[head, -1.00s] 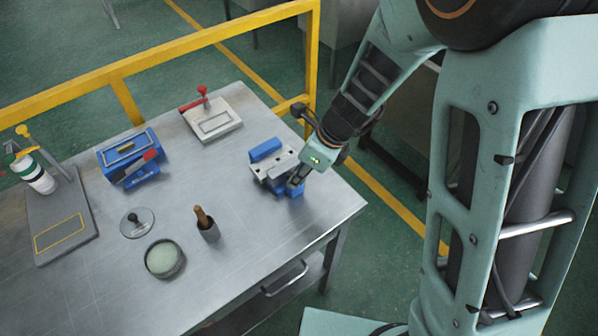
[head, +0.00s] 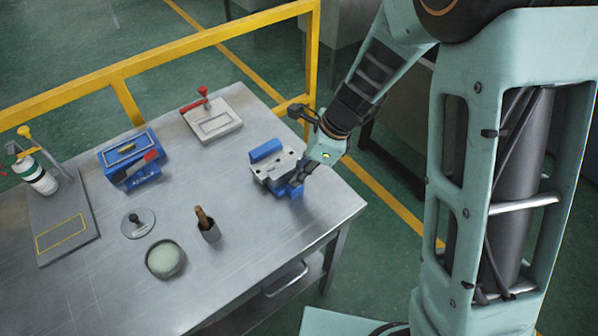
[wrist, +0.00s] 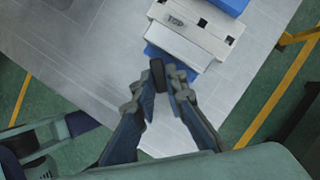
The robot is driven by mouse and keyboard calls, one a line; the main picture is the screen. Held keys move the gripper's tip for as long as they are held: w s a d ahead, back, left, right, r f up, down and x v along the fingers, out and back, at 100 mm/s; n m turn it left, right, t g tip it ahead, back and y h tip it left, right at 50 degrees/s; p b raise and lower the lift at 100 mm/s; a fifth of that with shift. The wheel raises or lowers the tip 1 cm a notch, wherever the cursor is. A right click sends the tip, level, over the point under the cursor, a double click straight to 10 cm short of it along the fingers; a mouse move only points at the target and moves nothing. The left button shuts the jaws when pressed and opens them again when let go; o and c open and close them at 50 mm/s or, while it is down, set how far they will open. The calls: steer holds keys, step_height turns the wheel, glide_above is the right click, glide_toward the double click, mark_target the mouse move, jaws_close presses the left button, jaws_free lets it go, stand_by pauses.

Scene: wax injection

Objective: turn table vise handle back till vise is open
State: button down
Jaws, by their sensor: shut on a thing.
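The table vise (head: 268,174), blue with light metal jaw blocks, sits near the right corner of the metal table. My gripper (head: 298,180) reaches down to its right side. In the wrist view the vise (wrist: 190,42) is at the top, with a pale block and a blue part below it. The two fingers of my gripper (wrist: 163,84) close on the dark vise handle (wrist: 157,74) at the vise's near end. Most of the handle is hidden by the fingers. I cannot tell how wide the vise jaws stand apart.
On the table (head: 275,225) stand a blue box (head: 130,160), a white plate with a red clamp (head: 212,120), a dark cup with a brown tool (head: 208,228), a round green dish (head: 165,259) and a bottle stand (head: 65,235). A yellow rail (head: 200,42) runs behind.

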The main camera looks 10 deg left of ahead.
steer(key=n, duration=0.1)
steer(key=n+g, duration=0.1)
steer(key=n, duration=0.1)
steer(key=n+p, duration=0.1)
steer(key=shift+w+n+g+h, duration=0.25)
steer(key=shift+n+g+h, duration=0.05)
steer(key=shift+n+g, duration=0.1)
steer(key=shift+w+a+n+g+h+p, duration=0.15)
steer(key=shift+n+g+h, duration=0.1)
steer(key=shift+n, duration=0.7)
steer(key=shift+s+n+g+h+p, duration=0.15)
steer(key=shift+n+g+h, duration=0.1)
steer(key=shift+n, duration=0.7)
steer(key=shift+w+n, duration=0.1)
steer(key=shift+n, duration=0.2)
steer(key=c, duration=2)
jaws_free()
steer(key=shift+o, duration=0.2)
steer(key=shift+r, duration=0.1)
steer(key=v, duration=0.7)
steer(key=shift+w+r, duration=0.2)
steer(key=shift+r, duration=0.15)
